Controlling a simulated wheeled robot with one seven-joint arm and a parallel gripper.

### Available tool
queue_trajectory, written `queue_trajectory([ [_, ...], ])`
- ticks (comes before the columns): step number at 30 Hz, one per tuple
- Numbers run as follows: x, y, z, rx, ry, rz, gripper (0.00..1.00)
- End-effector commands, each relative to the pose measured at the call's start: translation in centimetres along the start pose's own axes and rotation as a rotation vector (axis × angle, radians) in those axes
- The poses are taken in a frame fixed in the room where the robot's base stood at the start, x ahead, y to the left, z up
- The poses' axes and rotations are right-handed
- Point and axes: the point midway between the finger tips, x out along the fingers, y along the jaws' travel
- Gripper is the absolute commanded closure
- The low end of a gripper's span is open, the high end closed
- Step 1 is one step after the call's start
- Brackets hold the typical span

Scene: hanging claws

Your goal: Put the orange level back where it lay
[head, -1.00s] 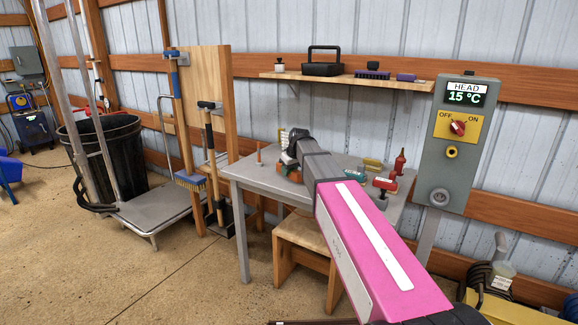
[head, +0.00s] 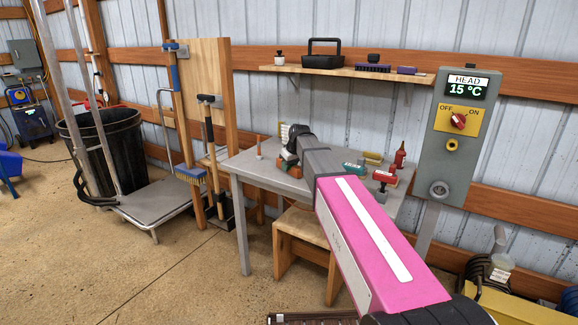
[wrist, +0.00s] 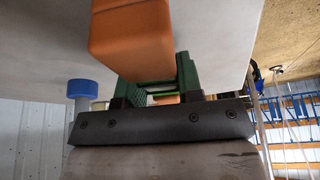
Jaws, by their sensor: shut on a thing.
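My gripper (head: 291,157) points down over the left part of the grey table (head: 250,165), at the end of my pink and grey arm. It is shut on the orange level (head: 288,171), which shows low beneath it in the head view. In the wrist view the level (wrist: 130,35) is a large orange block at the green fingers of my gripper (wrist: 160,85). My arm hides part of the table. I cannot tell whether the level touches the tabletop.
A red item (head: 385,177), a teal item (head: 354,168), a yellow item (head: 373,157) and a red bottle (head: 399,156) stand on the table's right. A small peg (head: 259,150) stands at its left. A wooden shelf (head: 345,74) hangs behind. A wooden stool (head: 303,240) stands below.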

Motion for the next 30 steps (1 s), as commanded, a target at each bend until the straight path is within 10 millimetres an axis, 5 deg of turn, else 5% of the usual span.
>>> queue_trajectory([
  [8, 0.5, 0.0, 0.2, 0.0, 0.0, 0.0, 0.93],
  [9, 0.5, 0.0, 0.2, 0.0, 0.001, 0.0, 0.63],
  [12, 0.5, 0.0, 0.2, 0.0, 0.001, 0.0, 0.37],
  [23, 0.0, 0.0, 0.2, 0.0, 0.0, 0.0, 0.37],
  [30, -3.5, -0.1, 0.2, 0.0, 0.002, 0.001, 0.37],
])
